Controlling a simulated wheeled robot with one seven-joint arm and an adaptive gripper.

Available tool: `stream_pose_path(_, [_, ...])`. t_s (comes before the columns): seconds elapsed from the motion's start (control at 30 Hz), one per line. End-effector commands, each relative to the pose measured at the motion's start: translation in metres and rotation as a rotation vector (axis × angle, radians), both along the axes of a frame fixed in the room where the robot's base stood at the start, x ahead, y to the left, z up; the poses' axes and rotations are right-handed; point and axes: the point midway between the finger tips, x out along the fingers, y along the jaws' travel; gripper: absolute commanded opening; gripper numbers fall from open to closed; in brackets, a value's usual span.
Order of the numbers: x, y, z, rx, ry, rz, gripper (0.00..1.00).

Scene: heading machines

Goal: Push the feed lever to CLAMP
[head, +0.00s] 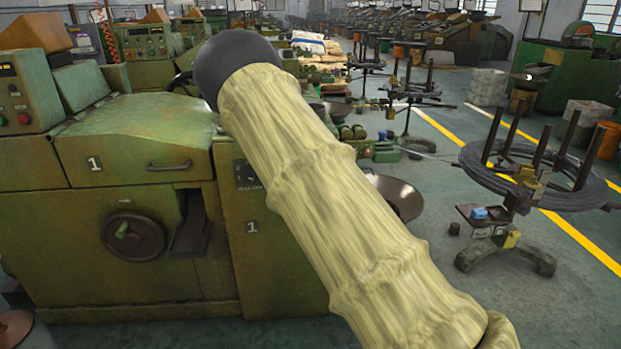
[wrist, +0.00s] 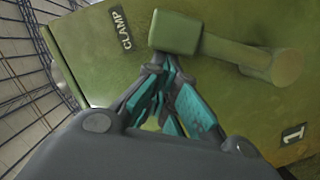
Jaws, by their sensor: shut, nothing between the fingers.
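The green feed lever (wrist: 235,50) shows in the wrist view on a green machine panel. Its blocky grip (wrist: 176,33) is at the left and its rounder end (wrist: 285,69) at the right. A dark CLAMP label (wrist: 124,30) is just left of the grip. My gripper (wrist: 165,62) is shut and empty, with its teal-padded fingers meeting right beneath the grip. I cannot tell whether the tips touch it. In the head view my sleeved arm hides the lever and the gripper. A dark marked plate (head: 248,176) shows partly on the machine front.
The green machine (head: 120,260) numbered 1 fills the left, with a handwheel (head: 133,236) and a drawer-like handle (head: 168,166). A wire coil stand (head: 530,180) stands at the right. A brown bowl (head: 398,196) is behind my arm. Open floor lies between them.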

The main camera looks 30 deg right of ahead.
Motion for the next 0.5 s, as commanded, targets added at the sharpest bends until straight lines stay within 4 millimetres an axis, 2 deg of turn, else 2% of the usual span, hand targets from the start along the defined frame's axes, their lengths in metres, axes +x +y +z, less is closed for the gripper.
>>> stream_pose_path(0.3, [0.006, 0.024, 0.023, -0.001, -0.002, -0.006, 0.0])
stream_pose_path(0.5, [-0.02, 0.046, 0.024, -0.001, -0.001, -0.003, 0.0])
